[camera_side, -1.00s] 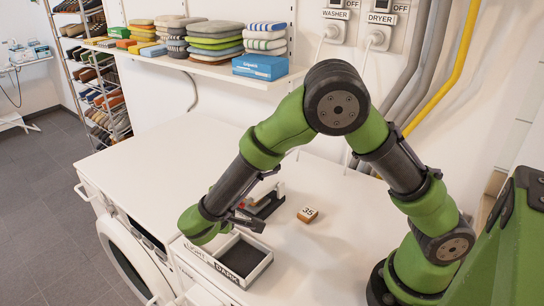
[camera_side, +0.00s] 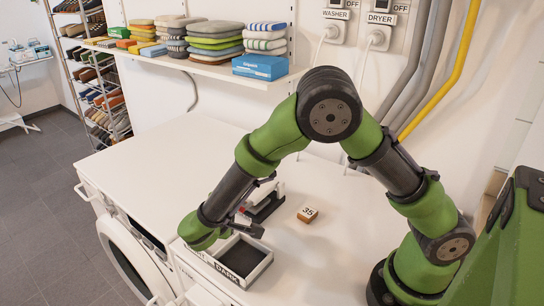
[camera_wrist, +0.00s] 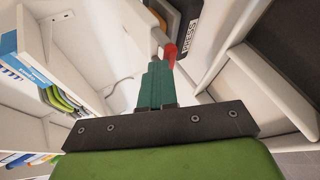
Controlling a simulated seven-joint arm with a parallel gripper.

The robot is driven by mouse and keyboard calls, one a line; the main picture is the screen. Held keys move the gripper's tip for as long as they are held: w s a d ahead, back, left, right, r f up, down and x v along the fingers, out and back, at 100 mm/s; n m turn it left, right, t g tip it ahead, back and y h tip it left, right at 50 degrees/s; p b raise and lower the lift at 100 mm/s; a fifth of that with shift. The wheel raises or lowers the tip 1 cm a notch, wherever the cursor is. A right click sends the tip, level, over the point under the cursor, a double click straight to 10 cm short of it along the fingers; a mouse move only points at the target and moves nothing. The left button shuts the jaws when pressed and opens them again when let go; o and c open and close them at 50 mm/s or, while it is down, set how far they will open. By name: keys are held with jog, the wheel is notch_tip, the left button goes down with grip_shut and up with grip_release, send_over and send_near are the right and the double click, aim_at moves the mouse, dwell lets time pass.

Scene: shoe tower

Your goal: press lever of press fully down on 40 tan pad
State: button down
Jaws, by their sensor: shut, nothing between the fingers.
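The press (camera_side: 266,207) stands on the white top behind my gripper (camera_side: 256,230); it has a dark base and a light upright part. In the wrist view, the dark press plate (camera_wrist: 198,22) carries the word PRESS. Its lever has a red tip (camera_wrist: 170,54), close beside or just beyond my gripper's teal fingertips (camera_wrist: 157,66). Whether they touch I cannot tell. My gripper is shut and empty. A tan-orange patch (camera_wrist: 172,17) shows on the press and may be the pad; no number 40 is readable.
A small tan block marked 35 (camera_side: 307,214) lies right of the press. A white two-part tray (camera_side: 262,268), one side labelled DARK, sits at the front edge below my gripper. The white top (camera_side: 165,165) is clear to the left. A shelf with stacked insoles is behind.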

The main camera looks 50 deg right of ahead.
jog(key=w+d+r+v, duration=0.1)
jog(key=r+v, duration=0.1)
jog(key=v, duration=1)
jog(key=s+d+m+g+y, duration=0.2)
jog(key=s+d+g+y, duration=0.2)
jog(key=s+y, duration=0.5)
jog(key=s+d+r+m+t+y, duration=0.3)
jog(key=s+d+r+m+t, duration=0.2)
jog(key=s+d+r+m, duration=0.1)
notch_tip(320, 180, up, 4)
jog(key=shift+d+f+m+t+y, duration=0.1)
jog(key=shift+d+m+t+y, duration=0.25)
jog(key=shift+d+m, duration=0.45)
jog(key=shift+d, duration=0.1)
